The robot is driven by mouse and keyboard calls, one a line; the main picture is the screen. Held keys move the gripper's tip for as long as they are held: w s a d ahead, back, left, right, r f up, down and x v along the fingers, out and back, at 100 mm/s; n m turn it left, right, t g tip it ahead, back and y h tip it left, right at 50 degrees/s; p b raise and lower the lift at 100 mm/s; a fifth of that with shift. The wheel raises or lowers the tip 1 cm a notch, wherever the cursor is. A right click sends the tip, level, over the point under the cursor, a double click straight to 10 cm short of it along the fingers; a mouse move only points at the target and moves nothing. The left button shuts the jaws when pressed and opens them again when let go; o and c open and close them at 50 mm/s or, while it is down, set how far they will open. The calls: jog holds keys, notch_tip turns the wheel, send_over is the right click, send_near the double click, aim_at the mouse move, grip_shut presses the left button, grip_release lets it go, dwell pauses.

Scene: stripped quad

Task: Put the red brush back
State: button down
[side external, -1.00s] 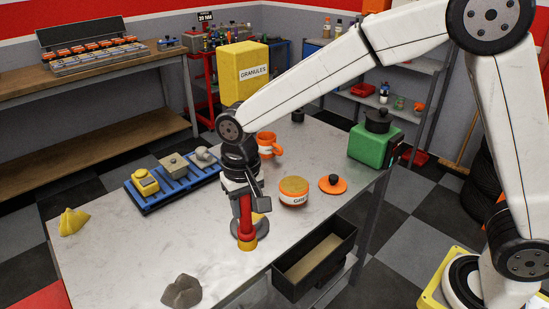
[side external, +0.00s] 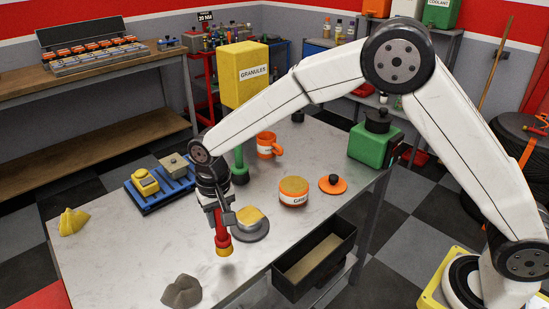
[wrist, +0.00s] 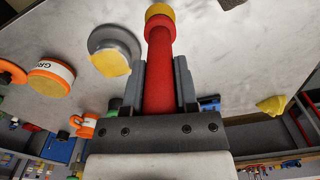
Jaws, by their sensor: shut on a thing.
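The red brush (side external: 220,228) has a red handle and a yellow lower end. My gripper (side external: 219,208) is shut on its handle and holds it nearly upright, yellow end down, over the grey table (side external: 120,240). I cannot tell whether the yellow end touches the table. In the wrist view, the red brush (wrist: 159,75) sits between the two dark fingers of my gripper (wrist: 162,62). A round grey dish (side external: 262,232) with a yellow piece in it is just right of the brush, apart from it. The dish also shows in the wrist view (wrist: 104,40).
A green upright handle (side external: 239,160) stands behind my gripper. A blue rack (side external: 165,196) with blocks is behind left. An orange-white tub (side external: 294,192), orange lid (side external: 332,185) and orange mug (side external: 267,146) are right. A grey lump (side external: 181,291) and black open bin (side external: 315,262) are in front.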

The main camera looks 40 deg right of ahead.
aim_at(219, 227)
jog(key=shift+w+f, duration=0.25)
jog(key=shift+f, duration=1.75)
jog(key=shift+c, duration=1.9)
grip_release()
notch_tip(219, 227, up, 12)
jog(key=shift+r, duration=0.2)
